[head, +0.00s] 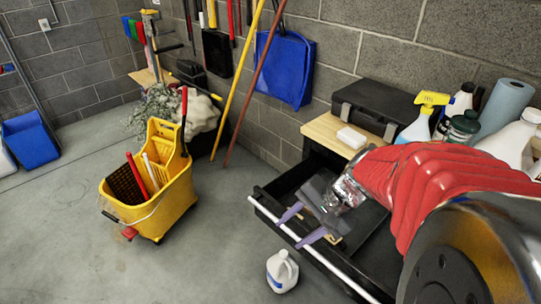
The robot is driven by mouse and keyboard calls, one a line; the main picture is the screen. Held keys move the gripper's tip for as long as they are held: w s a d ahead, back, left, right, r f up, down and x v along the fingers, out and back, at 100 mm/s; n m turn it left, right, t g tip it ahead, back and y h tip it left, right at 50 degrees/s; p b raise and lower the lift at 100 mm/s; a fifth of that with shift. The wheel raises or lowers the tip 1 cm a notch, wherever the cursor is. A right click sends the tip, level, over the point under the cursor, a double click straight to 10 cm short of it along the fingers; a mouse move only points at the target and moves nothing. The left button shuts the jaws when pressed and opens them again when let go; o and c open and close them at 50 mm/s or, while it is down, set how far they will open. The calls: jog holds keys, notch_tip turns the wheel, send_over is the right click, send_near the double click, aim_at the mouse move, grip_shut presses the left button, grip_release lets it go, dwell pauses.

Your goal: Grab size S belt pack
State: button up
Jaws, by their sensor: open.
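My gripper (303,224) is open, with its two purple fingers apart above the front rail of an open black drawer (270,199). Nothing shows between the fingers. My arm, in a red sleeve, reaches in from the right and covers much of the drawer. I cannot make out a belt pack or a size S label. A small tan patch (334,241) shows in the drawer just beyond the fingers, too small and too covered to identify.
A yellow mop bucket (168,204) stands on the floor to the left. A white jug (282,272) stands on the floor before the drawer. A white block (351,138), a black toolbox (372,110) and several bottles stand on the worktop. The floor between bucket and drawer is clear.

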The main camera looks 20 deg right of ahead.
jog(key=w+d+f+m+t+y, duration=0.1)
jog(key=d+f+m+t, duration=0.25)
jog(key=d+m, duration=0.35)
jog(key=m+t+h, duration=0.1)
jog(key=m+t, duration=0.3)
jog(key=m, duration=0.5)
send_over(345, 248)
jog(key=s, duration=0.3)
notch_tip(345, 248, down, 8)
jog(key=r, duration=0.1)
jog(key=s+f+m, duration=0.1)
jog(key=f, duration=0.1)
jog(key=s+d+f+m+t, duration=0.1)
jog(key=s+f, duration=0.1)
jog(key=s+d+f+m+h, duration=0.1)
jog(key=f+m, duration=0.1)
jog(key=shift+s+d+f+t, duration=0.15)
jog(key=shift+d+f+t, duration=0.1)
jog(key=shift+f+t, duration=0.1)
jog(key=shift+s+f, duration=0.15)
jog(key=shift+f, duration=0.1)
jog(key=shift+x, duration=4.3)
